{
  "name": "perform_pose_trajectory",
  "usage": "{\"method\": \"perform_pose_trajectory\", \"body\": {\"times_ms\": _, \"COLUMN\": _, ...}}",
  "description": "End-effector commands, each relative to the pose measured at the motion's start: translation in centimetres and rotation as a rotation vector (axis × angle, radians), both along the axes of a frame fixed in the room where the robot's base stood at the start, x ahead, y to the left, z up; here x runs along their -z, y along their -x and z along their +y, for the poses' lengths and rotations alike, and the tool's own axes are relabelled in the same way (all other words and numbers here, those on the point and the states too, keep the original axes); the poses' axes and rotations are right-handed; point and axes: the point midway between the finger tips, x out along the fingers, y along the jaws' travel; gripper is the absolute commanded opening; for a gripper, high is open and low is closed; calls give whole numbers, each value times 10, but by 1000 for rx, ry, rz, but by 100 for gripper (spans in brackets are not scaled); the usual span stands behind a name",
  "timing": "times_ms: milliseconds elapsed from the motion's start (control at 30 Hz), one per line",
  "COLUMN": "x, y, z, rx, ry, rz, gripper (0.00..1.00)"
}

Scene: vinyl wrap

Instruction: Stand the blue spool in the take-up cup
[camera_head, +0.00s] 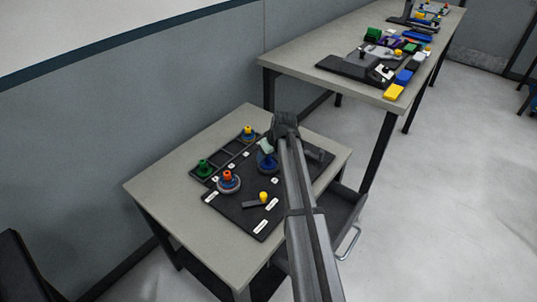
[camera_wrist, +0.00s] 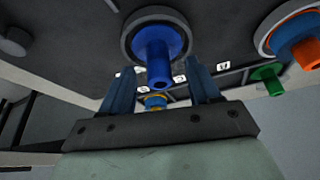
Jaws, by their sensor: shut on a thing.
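The blue spool (camera_wrist: 158,52) shows in the wrist view with its stem pointing toward me, between the two fingers of my gripper (camera_wrist: 158,78). My gripper is shut on it. The dark grey round take-up cup (camera_wrist: 127,38) rings the spool's base; I cannot tell whether the spool is fully seated. In the head view the blue spool (camera_head: 266,162) looks upright on the black board, below my gripper (camera_head: 268,151). My arm and hand hide part of that area.
A blue spool with an orange top (camera_head: 228,178) stands in a pale-rimmed cup on the board's left. Behind it, a partitioned rack holds a green spool (camera_head: 203,167) and a yellow-and-blue spool (camera_head: 248,132). A yellow knob (camera_head: 263,196) sits near the front. A cluttered bench (camera_head: 310,52) stands behind.

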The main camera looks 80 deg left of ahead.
Motion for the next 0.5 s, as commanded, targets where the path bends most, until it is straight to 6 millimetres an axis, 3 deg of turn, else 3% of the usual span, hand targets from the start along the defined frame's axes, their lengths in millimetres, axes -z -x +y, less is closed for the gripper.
{"method": "perform_pose_trajectory", "body": {"times_ms": 267, "x": 2, "y": 0, "z": 0, "rx": 0, "ry": 0, "rz": 0, "gripper": 32}}
{"method": "perform_pose_trajectory", "body": {"times_ms": 300, "x": 2, "y": 0, "z": 0, "rx": 0, "ry": 0, "rz": 0, "gripper": 64}}
{"method": "perform_pose_trajectory", "body": {"times_ms": 500, "x": 2, "y": 0, "z": 0, "rx": 0, "ry": 0, "rz": 0, "gripper": 83}}
